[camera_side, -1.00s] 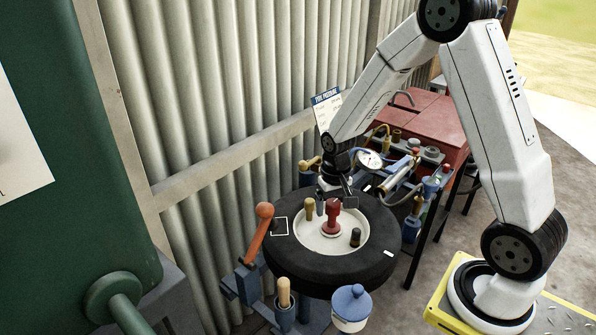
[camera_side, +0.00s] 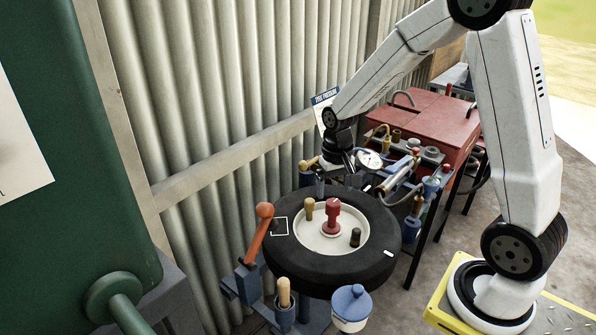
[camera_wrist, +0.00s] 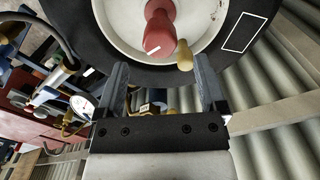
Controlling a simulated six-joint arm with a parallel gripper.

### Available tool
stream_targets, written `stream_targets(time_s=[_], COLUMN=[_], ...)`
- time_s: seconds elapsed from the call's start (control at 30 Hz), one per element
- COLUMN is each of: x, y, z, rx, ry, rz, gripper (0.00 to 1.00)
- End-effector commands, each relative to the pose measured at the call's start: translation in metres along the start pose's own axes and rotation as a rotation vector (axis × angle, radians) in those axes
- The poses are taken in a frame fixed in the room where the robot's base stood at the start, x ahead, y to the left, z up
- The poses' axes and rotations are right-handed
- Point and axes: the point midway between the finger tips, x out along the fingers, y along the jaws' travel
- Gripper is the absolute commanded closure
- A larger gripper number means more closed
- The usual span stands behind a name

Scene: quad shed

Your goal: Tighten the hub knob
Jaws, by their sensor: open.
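The hub knob (camera_side: 332,216) is red and stands upright on the pale hub plate (camera_side: 320,240) at the middle of a black tyre (camera_side: 290,265). In the wrist view the red knob (camera_wrist: 161,30) is at the top centre, with a white mark on it. My gripper (camera_side: 334,180) is over the tyre's back edge, behind the knob and apart from it. In the wrist view my gripper (camera_wrist: 160,80) has its two fingers spread with nothing held between them. A tan peg (camera_wrist: 185,55) shows near one fingertip; whether they touch I cannot tell.
On the hub stand the tan peg (camera_side: 309,208) and a dark peg (camera_side: 355,237). An orange-handled lever (camera_side: 258,232) is left of the tyre, and a blue-lidded pot (camera_side: 351,306) is in front. A pressure gauge (camera_side: 369,160) and red cabinet (camera_side: 425,120) stand behind right. The corrugated wall is close behind.

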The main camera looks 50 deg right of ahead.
Motion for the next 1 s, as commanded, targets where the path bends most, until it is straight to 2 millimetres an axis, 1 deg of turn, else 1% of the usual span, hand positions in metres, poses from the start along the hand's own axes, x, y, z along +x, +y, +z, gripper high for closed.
stream_targets(time_s=[0.03, 0.1, 0.23, 0.7, 0.87, 1.0], x=[-0.007, -0.013, -0.020, -0.022, -0.022, -0.022], y=[0.000, 0.000, 0.000, -0.001, -0.008, -0.018], z=[-0.001, -0.001, 0.000, 0.002, 0.014, 0.036], rx=[0.000, 0.000, 0.000, -0.007, -0.058, -0.149], ry=[0.004, 0.003, 0.002, 0.003, 0.025, 0.067], rz=[-0.001, -0.001, -0.001, -0.001, -0.007, -0.020], gripper=[0.10, 0.10, 0.10, 0.10, 0.10, 0.10])
